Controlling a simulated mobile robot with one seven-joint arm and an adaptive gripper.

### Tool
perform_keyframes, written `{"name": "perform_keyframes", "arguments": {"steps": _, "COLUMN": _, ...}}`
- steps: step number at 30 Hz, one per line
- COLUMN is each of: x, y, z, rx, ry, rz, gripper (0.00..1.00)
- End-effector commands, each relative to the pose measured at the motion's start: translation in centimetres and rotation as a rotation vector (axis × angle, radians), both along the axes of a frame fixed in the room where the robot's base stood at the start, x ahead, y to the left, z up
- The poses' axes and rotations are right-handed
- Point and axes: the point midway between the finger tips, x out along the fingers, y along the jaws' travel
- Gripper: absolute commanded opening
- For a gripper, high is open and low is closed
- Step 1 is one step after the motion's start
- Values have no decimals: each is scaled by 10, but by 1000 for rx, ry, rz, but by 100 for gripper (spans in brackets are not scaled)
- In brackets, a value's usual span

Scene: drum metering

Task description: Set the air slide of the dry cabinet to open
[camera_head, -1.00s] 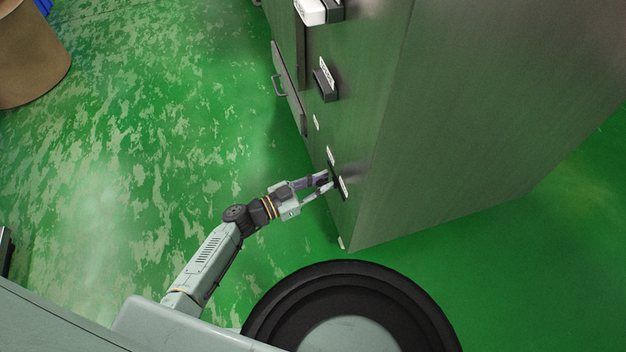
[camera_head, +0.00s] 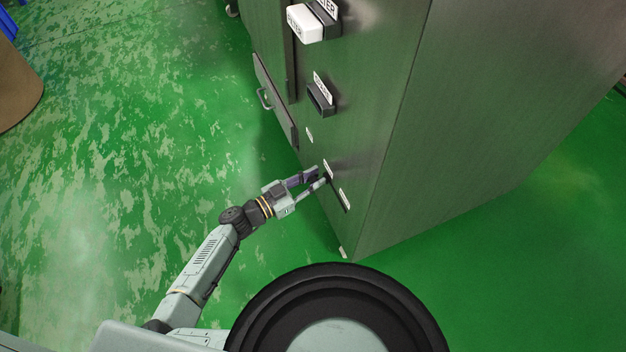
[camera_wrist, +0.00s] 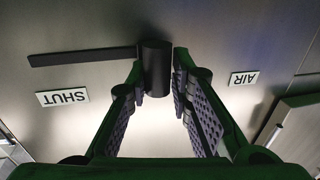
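The air slide is on the dry cabinet's (camera_head: 400,130) front. In the wrist view its dark track (camera_wrist: 80,57) runs left from a black cylindrical knob (camera_wrist: 156,68). The knob stands at the track's right end in that view, away from the SHUT label (camera_wrist: 62,97) and toward the AIR label (camera_wrist: 244,78). My gripper (camera_wrist: 158,80) has one finger on each side of the knob, closed close about it; only a sliver of gap shows at the right finger. In the head view my gripper (camera_head: 322,175) is at the cabinet face and hides the knob.
Above the slide on the cabinet, a dark labelled handle (camera_head: 320,98) and a white filter block (camera_head: 306,24) stick out. A panel with a handle (camera_head: 275,98) stands out at the left. Green floor is open left of the cabinet.

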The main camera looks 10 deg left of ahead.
Motion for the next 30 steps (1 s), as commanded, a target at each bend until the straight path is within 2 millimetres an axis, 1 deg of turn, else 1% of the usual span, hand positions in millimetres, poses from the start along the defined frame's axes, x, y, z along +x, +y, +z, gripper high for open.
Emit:
{"name": "perform_keyframes", "arguments": {"steps": 1, "x": 2, "y": 4, "z": 1, "rx": 1, "ry": 0, "rz": 12, "gripper": 21}}
{"name": "perform_keyframes", "arguments": {"steps": 9, "x": 1, "y": 2, "z": 1, "rx": 1, "ry": -1, "rz": 6, "gripper": 38}}
{"name": "perform_keyframes", "arguments": {"steps": 17, "x": 0, "y": 2, "z": 1, "rx": 1, "ry": -1, "rz": 4, "gripper": 38}}
{"name": "perform_keyframes", "arguments": {"steps": 20, "x": -3, "y": 6, "z": 0, "rx": 1, "ry": 0, "rz": 5, "gripper": 38}}
{"name": "perform_keyframes", "arguments": {"steps": 23, "x": -12, "y": 15, "z": 0, "rx": 1, "ry": 0, "rz": 5, "gripper": 38}}
{"name": "perform_keyframes", "arguments": {"steps": 30, "x": -48, "y": 51, "z": 0, "rx": 4, "ry": 1, "rz": 7, "gripper": 38}}
